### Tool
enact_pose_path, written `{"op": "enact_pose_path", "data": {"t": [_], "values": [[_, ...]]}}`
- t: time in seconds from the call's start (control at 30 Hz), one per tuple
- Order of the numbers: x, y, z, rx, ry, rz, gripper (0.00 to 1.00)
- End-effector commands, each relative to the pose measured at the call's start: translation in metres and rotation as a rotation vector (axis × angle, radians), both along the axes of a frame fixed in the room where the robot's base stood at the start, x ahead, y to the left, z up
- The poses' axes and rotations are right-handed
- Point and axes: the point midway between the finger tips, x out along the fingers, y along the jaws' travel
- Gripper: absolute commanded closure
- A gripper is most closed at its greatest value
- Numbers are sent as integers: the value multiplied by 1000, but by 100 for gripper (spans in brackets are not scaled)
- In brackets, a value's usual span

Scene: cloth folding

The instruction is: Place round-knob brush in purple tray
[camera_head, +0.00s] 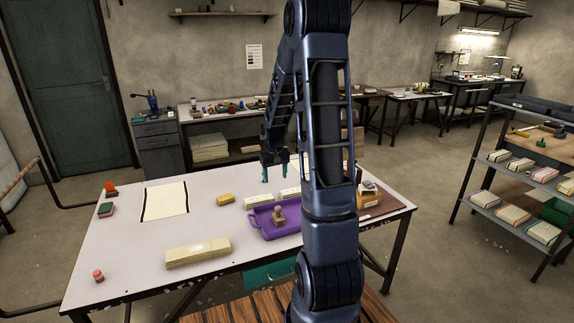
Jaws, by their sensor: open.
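The purple tray (258,221) lies on the white table, partly hidden at its right by my arm. A small brown brush with a rounded knob on top (279,214) stands upright inside the tray; it looks like the round-knob brush. My gripper (276,171) has teal fingers pointing down, spread apart with nothing between them. It is above the table, behind the tray, and apart from the brush.
White blocks (258,200) lie behind the tray. A yellow block (225,198), a long cream block (198,253) and a black-edged cloth (165,200) lie to its left. The table's front left is mostly clear.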

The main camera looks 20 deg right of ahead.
Motion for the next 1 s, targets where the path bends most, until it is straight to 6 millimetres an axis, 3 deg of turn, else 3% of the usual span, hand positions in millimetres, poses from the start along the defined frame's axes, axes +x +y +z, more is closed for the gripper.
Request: {"op": "enact_pose_path", "data": {"t": [0.03,0.2,0.5,0.8,1.0], "values": [[-8,3,17,-4,-15,0,37],[-37,15,61,-13,-52,1,37],[-98,34,125,-18,-119,-1,37],[-166,51,172,-11,-187,-2,37],[-213,61,192,1,-231,0,37]]}}
